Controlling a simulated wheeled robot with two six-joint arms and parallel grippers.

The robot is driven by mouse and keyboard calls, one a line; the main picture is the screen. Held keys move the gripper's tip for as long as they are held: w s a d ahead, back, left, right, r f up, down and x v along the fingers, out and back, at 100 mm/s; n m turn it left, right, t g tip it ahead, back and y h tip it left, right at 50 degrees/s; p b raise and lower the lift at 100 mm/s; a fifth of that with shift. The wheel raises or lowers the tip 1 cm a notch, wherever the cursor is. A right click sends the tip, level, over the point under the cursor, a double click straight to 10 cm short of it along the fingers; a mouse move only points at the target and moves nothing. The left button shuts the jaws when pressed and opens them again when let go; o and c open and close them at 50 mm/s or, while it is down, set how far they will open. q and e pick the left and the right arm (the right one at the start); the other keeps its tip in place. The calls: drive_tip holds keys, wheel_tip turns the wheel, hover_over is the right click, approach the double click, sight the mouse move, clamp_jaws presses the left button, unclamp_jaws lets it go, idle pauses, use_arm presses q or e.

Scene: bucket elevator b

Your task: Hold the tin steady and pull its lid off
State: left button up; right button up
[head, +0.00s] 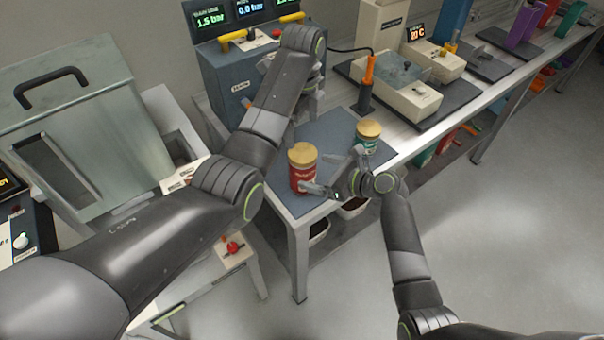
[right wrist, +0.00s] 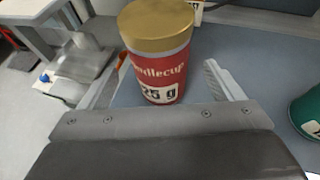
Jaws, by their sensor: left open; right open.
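A red tin (head: 303,178) with a gold lid (head: 302,153) stands upright on the blue-grey mat at the near end of the bench. It fills the middle of the right wrist view (right wrist: 162,70), its lid seated on top. My right gripper (head: 322,188) is open, low beside the tin. In the right wrist view its fingers lie on either side of the tin's lower body, with gaps showing. My left gripper (head: 291,133) is above and behind the red tin, largely hidden by my left forearm; its fingertips are hard to make out.
A green tin (head: 367,139) with a gold lid stands to the right on the mat (head: 333,130), close to my right wrist. An orange-handled tool (head: 369,75) and a cream bath unit (head: 400,85) stand farther back. A gauge panel (head: 235,75) is behind.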

drive_tip(key=shift+x, duration=3.05)
drive_tip(key=shift+c, duration=0.4)
drive_tip(key=c, duration=1.4)
drive_tip(key=o, duration=1.5)
drive_tip(key=shift+c, duration=0.2)
